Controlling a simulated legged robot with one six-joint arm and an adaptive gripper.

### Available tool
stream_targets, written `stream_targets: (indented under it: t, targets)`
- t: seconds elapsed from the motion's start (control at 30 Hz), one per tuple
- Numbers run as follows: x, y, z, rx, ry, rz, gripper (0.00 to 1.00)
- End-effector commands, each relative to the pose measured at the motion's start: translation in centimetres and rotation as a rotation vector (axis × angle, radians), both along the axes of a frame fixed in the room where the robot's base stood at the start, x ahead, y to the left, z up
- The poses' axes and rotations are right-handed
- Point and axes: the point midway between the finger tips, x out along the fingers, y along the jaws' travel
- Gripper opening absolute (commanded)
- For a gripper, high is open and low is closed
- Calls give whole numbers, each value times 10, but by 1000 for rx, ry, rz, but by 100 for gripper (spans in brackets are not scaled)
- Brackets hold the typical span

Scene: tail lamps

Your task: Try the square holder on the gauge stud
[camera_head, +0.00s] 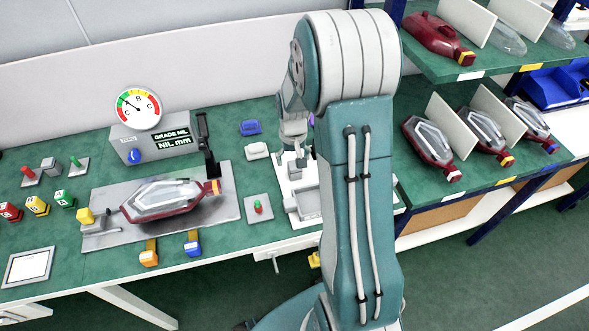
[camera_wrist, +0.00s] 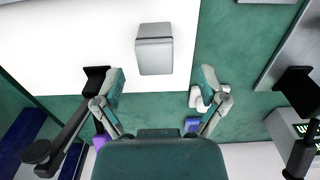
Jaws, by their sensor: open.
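My gripper (camera_wrist: 162,82) is open and empty in the wrist view, its two fingers spread wide. A grey square-edged block (camera_wrist: 154,48), which looks like the square holder, stands on a white board (camera_wrist: 65,45) ahead of the fingertips, between their lines and apart from both. In the head view my gripper (camera_head: 294,140) hangs over the far end of the white board (camera_head: 285,213), partly hidden by my arm. A small plate with a red-topped green stud (camera_head: 258,207) lies left of the board; I cannot tell if it is the gauge stud.
A white piece (camera_head: 257,151) and a blue piece (camera_head: 250,127) lie left of my gripper. A lamp (camera_head: 165,197) rests on a metal plate with a black clamp (camera_head: 207,145). A dial gauge (camera_head: 138,108) stands behind. Shelves with lamps (camera_head: 432,148) stand right.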

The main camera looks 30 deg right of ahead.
Motion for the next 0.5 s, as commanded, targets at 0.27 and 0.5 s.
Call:
stream_targets:
  t: [0.27,0.5]
  targets:
    - [0,-4,-39,1,4,1,91]
    - [0,-5,-52,0,-1,0,91]
